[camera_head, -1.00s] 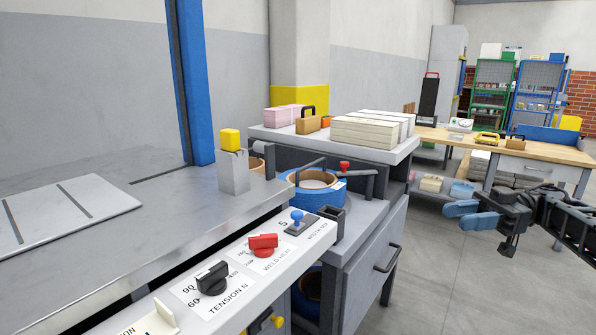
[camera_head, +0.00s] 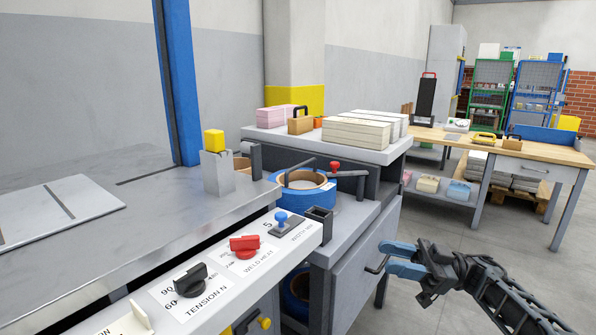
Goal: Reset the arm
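My gripper (camera_head: 392,258) has blue fingers and a dark wrist. It is at the lower right, in front of the grey cabinet's drawer handle in the picture and to the right of the control panel. Two blue fingers show close together, seen at a slant, and I see nothing held in them. My dark arm runs from the gripper down to the lower right edge.
The grey machine has a control panel (camera_head: 222,272) with black, red and blue controls. A blue-sided roll (camera_head: 303,196) sits behind it. Paper stacks (camera_head: 358,131) lie on the cabinet top. A wooden workbench (camera_head: 545,152) stands at the right. Grey floor between is open.

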